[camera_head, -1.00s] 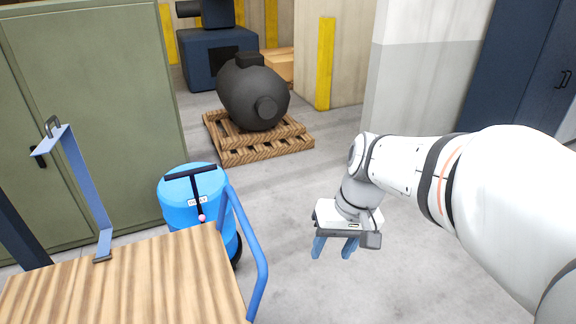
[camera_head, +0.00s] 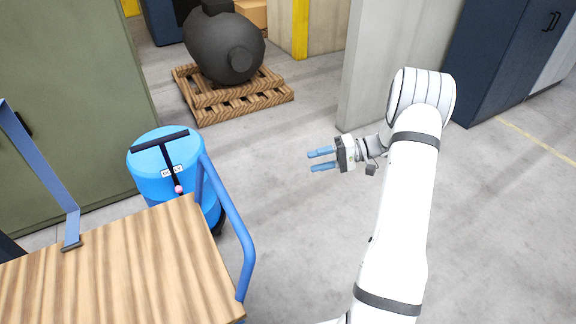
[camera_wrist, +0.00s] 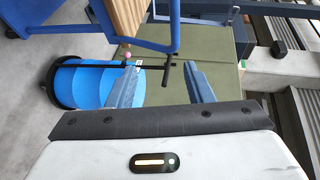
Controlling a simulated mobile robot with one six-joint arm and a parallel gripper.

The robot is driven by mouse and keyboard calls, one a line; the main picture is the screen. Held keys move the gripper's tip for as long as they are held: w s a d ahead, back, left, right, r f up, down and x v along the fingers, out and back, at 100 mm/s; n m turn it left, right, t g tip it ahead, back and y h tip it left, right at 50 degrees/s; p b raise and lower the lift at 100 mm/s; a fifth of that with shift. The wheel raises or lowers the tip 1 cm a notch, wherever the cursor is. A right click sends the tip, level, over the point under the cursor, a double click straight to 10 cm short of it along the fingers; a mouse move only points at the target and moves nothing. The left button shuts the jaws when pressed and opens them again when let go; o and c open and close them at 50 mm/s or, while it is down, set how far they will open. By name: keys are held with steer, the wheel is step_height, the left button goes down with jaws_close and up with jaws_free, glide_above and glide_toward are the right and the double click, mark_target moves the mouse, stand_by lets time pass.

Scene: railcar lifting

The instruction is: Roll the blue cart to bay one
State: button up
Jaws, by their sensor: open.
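The blue cart (camera_head: 165,180) is a round, drum-shaped body with a black T-handle (camera_head: 160,142), a small white label and a pink ball on the handle's stem. It stands on the floor beside the green cabinet, partly hidden behind a wooden-topped trolley. It also shows in the wrist view (camera_wrist: 88,88), turned sideways, with the handle's crossbar (camera_wrist: 169,70) appearing between the fingers. My gripper (camera_head: 311,161) is open and empty. It points left toward the cart and is clear of it, with floor between them. Bay one cannot be identified.
The trolley (camera_head: 110,270) has blue rails and fills the lower left. A green cabinet (camera_head: 65,110) stands behind the cart. A dark tank (camera_head: 222,45) sits on a wooden pallet (camera_head: 240,101) behind. A pale wall (camera_head: 400,50) and dark cabinets (camera_head: 500,60) stand right. The middle floor is clear.

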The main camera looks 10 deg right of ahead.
steer(key=w+f+p+x, duration=0.1)
steer(key=p+x, duration=0.1)
steer(key=x, duration=0.5)
steer(key=shift+a+f, duration=0.1)
steer(key=shift+f, duration=0.05)
jaws_close()
stand_by(0.5)
stand_by(0.6)
steer(key=c, duration=1)
jaws_free()
steer(key=o, duration=1)
